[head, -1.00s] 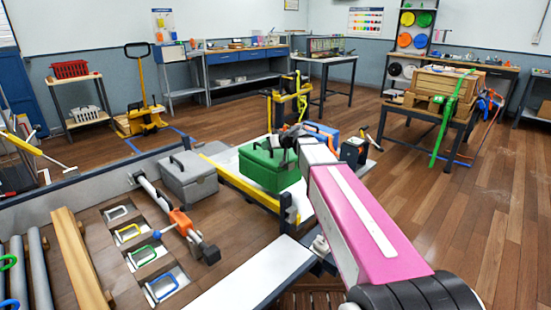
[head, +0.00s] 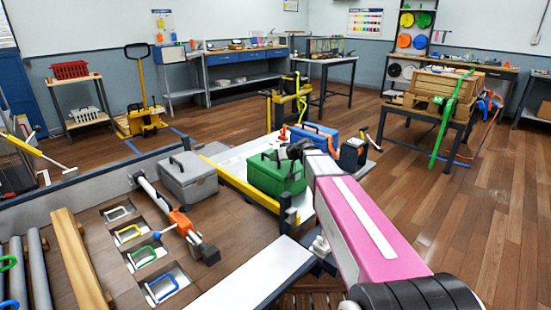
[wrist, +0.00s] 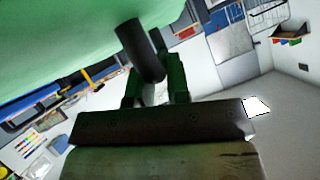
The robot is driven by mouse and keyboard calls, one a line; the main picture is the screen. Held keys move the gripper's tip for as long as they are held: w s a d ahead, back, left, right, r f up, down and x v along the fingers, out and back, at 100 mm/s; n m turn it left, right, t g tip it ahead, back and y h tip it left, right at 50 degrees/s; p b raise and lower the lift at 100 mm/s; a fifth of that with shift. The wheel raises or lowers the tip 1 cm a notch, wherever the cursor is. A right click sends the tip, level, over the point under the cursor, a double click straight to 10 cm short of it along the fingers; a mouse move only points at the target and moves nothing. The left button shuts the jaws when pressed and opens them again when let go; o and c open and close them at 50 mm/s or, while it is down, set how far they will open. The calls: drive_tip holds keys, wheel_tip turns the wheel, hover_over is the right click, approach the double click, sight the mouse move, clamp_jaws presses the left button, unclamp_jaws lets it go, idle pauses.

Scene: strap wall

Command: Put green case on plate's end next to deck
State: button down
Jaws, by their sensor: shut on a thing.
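The green case (head: 270,178) is at the plate's near-left end, just behind the yellow strip beside the deck. It looks upright; I cannot tell whether its bottom touches the plate. My gripper (head: 284,153) is at the top of the case, shut on its dark handle. In the wrist view the green case (wrist: 70,35) fills the upper left, with the dark handle (wrist: 146,52) close to my gripper. The pale plate (head: 226,158) shows left of and behind the case. The brown wooden deck (head: 228,232) lies to the left, past the yellow strip.
A dark post (head: 288,213) stands at the yellow strip's near end.

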drive_tip(key=c, duration=1.1)
unclamp_jaws()
drive_tip(key=v, duration=1.2)
